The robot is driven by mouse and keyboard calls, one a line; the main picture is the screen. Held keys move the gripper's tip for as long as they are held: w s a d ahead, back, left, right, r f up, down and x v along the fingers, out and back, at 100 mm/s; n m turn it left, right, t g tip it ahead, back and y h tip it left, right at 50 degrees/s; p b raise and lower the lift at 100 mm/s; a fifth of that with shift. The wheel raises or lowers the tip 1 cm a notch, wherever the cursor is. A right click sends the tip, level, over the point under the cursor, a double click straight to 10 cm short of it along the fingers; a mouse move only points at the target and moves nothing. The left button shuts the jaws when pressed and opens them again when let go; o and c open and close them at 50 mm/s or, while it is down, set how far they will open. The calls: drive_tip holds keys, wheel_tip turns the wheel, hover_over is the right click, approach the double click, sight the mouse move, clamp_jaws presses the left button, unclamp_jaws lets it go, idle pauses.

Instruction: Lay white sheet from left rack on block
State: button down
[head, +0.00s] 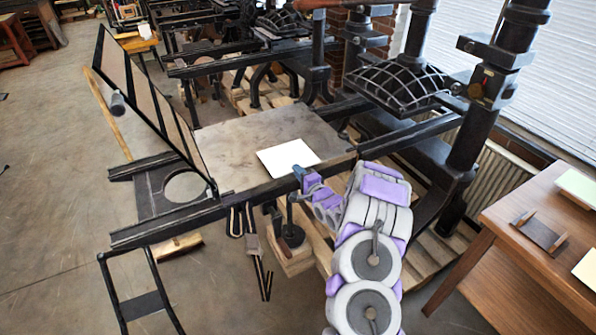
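A white sheet (285,158) shows over the right front part of the grey flat block (225,148) in the press bed. I cannot tell whether it lies flat on the block or is held just above it. My gripper (299,173) is at the sheet's near edge, with its dark blue fingertips overlapping or touching that edge. The fingers are too small to show whether they pinch the sheet. A small dark rack with wooden sides (540,232) on the table at the right is empty.
The wooden table (510,240) at the right also bears a pale sheet (577,187) and another (587,268). The press's open hinged frame (150,95) leans up at the block's left. A black press column (487,95) and ribbed platen (395,88) stand at the back right.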

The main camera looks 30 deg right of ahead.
drive_tip(key=c, duration=1.1)
unclamp_jaws()
drive_tip(key=shift+s+f, duration=0.1)
drive_tip(key=shift+s+d+p, duration=0.2)
drive_tip(key=shift+s+p, duration=0.75)
drive_tip(key=shift+s, duration=2)
